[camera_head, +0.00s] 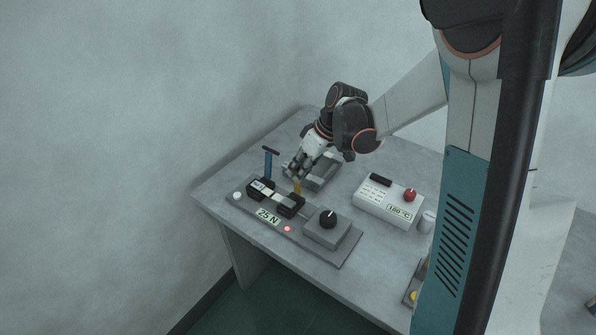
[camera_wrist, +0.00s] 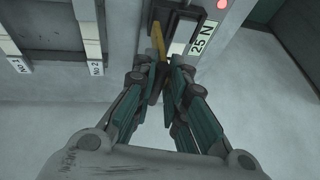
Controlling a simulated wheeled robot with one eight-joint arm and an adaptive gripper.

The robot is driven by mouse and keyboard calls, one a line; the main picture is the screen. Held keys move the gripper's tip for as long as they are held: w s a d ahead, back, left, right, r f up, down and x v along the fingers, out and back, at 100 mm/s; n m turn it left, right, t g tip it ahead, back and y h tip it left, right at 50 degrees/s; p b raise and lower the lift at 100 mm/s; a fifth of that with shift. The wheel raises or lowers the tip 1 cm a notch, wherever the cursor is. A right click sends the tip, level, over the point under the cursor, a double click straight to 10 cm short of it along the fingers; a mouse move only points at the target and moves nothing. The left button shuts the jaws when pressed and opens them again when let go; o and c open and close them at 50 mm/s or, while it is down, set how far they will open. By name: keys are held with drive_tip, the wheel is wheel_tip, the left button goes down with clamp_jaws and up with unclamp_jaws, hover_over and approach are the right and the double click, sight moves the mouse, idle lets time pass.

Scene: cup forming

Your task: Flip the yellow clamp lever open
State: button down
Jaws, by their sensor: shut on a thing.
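The yellow clamp lever (camera_head: 297,187) is a small upright piece behind the black clamp blocks (camera_head: 290,204) on the grey fixture plate. In the wrist view the yellow lever (camera_wrist: 157,38) is a narrow bar running down to my fingertips. My gripper (camera_head: 294,171) is over the back of the fixture, coming down from the upper right. In the wrist view my gripper (camera_wrist: 166,66) has its teal fingers closed in on the lever's near end.
The fixture has a 25 N display (camera_head: 268,216), a red light (camera_head: 287,229), a black knob (camera_head: 328,218) and a blue-stemmed handle (camera_head: 268,163). A white 180 °C box (camera_head: 388,203) and a white cup (camera_head: 427,222) stand to the right. Wall lies close behind.

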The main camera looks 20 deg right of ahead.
drive_tip(key=shift+w+d+f+g+y+b, duration=0.15)
drive_tip(key=shift+w+d+g+y+b, duration=0.15)
drive_tip(key=shift+w+d+g+y, duration=0.4)
drive_tip(key=shift+s+d, duration=0.1)
drive_tip(key=shift+s, duration=0.05)
drive_tip(key=c, duration=1.6)
unclamp_jaws()
drive_tip(key=v, duration=1.2)
drive_tip(key=shift+s+d+f, duration=0.1)
drive_tip(key=shift+d, duration=0.05)
